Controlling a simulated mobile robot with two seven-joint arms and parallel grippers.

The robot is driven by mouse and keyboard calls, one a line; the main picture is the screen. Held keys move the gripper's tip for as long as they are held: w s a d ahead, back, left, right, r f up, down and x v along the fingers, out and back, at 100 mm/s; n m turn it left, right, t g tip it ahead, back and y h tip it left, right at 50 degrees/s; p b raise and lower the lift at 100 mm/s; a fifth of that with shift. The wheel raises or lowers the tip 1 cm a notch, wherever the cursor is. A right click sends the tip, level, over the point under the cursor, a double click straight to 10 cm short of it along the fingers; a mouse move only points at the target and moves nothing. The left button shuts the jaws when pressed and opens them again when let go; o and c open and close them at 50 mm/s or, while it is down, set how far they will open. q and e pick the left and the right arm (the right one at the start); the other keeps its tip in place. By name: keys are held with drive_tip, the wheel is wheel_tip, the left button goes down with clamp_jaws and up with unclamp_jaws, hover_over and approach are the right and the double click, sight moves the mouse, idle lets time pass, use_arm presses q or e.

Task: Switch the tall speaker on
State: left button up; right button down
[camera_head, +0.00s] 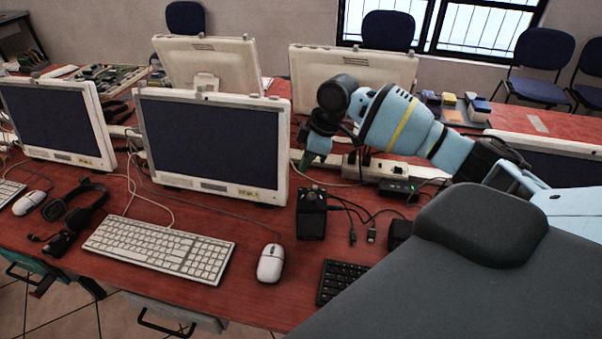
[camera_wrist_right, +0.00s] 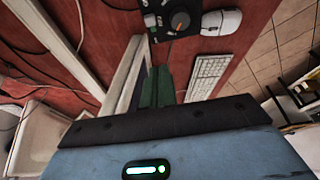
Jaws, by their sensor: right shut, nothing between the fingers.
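A black upright box (camera_head: 311,214), which looks like the tall speaker, stands on the red table right of the front monitor. In the right wrist view a black device with a round, orange-marked knob (camera_wrist_right: 180,20) shows at the top edge, partly cut off; it seems to be the same box. My right gripper (camera_head: 314,158) is above and behind the box in the head view, apart from it. Its green fingers (camera_wrist_right: 157,82) are together and empty, pointing toward the device in the wrist view. Any switch or lit lamp on the box is too small to tell. My left gripper is not in view.
A white mouse (camera_head: 271,263) and white keyboard (camera_head: 160,248) lie in front. The monitor (camera_head: 212,145) stands close left of my gripper. Loose cables (camera_head: 362,222), a small black box (camera_head: 399,233) and a power strip (camera_head: 378,168) lie to the right.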

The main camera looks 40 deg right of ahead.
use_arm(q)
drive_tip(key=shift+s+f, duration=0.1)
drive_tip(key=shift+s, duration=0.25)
use_arm(e)
drive_tip(key=v, duration=0.3)
drive_tip(key=shift+r, duration=0.3)
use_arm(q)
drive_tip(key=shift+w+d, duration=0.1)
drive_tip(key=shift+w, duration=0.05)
use_arm(e)
drive_tip(key=shift+w, duration=0.1)
